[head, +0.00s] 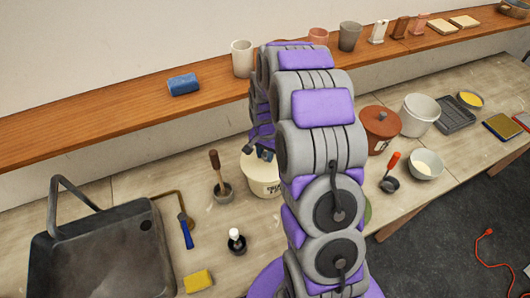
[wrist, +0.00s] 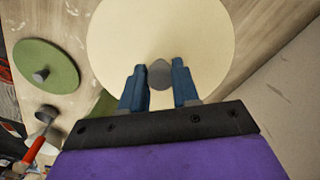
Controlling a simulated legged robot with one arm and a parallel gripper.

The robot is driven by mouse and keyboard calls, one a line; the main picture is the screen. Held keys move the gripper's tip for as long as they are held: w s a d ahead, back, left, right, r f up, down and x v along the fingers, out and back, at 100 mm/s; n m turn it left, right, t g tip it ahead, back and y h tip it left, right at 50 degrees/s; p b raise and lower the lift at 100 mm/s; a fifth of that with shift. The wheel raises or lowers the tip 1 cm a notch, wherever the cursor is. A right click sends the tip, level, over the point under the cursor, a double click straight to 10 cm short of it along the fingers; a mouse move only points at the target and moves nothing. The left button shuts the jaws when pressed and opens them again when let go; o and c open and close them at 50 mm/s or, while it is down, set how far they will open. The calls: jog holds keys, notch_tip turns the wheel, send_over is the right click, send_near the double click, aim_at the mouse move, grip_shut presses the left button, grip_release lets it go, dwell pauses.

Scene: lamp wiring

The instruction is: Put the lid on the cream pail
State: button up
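The cream pail (head: 264,186) stands on the bench with dark lettering on its front. My arm hides its right side. The round cream lid (wrist: 125,35) with a grey knob (wrist: 160,74) fills the upper middle of the wrist view. In the head view the lid shows as a pale disc at the pail's top; I cannot tell whether it rests on the rim or sits just above it. My gripper (wrist: 159,75) has its blue fingers on both sides of the knob, seemingly touching it. The gripper also shows over the pail in the head view (head: 258,153).
A green lid (wrist: 45,66) lies on the bench. A terracotta pail (head: 380,128) and white bucket (head: 418,115) stand right of my arm. A wooden shelf (head: 120,101) runs behind.

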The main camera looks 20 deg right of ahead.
jog(key=o, duration=0.5)
jog(key=shift+d, duration=0.4)
jog(key=shift+a+r, duration=0.1)
jog(key=shift+a, duration=0.05)
jog(key=shift+r, duration=0.3)
notch_tip(320, 180, up, 16)
jog(key=p, duration=0.3)
jog(key=shift+r, duration=0.25)
jog(key=shift+f, duration=0.1)
